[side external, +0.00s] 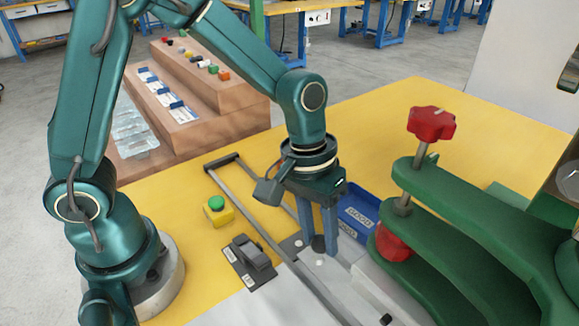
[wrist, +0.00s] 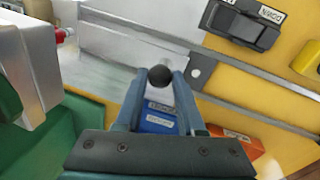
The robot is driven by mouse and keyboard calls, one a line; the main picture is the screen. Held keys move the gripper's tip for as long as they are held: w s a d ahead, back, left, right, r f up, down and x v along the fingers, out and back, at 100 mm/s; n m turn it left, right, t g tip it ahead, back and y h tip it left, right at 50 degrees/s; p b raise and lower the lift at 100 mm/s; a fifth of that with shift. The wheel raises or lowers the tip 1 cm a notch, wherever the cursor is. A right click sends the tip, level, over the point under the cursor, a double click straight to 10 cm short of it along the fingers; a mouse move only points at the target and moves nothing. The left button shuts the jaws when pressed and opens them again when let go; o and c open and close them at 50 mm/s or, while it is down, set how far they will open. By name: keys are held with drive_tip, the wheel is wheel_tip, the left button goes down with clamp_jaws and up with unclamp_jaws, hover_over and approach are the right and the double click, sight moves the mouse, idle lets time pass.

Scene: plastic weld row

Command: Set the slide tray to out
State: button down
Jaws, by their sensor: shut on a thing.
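The slide tray is a pale metal plate (side external: 325,268) lying along two grey rails (side external: 262,228). It also shows in the wrist view (wrist: 120,45). A round black knob (side external: 318,243) stands at the tray's end; it shows clearly in the wrist view (wrist: 160,76). My gripper (side external: 326,238) points down over the tray's end, its two blue-grey fingers shut on the black knob. In the wrist view the fingertips (wrist: 160,82) sit on either side of the knob. The rails run past the knob to a dark end bar (side external: 222,161); that stretch is empty.
A black rocker switch (side external: 250,262) and a yellow box with a green button (side external: 217,210) stand left of the rails. A blue bin (side external: 358,213) is close behind my gripper. A green press with a red knob (side external: 431,123) stands at the right.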

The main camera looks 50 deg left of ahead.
idle(0.5)
drive_tip(key=a, duration=3)
drive_tip(key=shift+a, duration=0.35)
drive_tip(key=c, duration=0.5)
unclamp_jaws()
drive_tip(key=r, duration=0.5)
drive_tip(key=shift+a, duration=0.4)
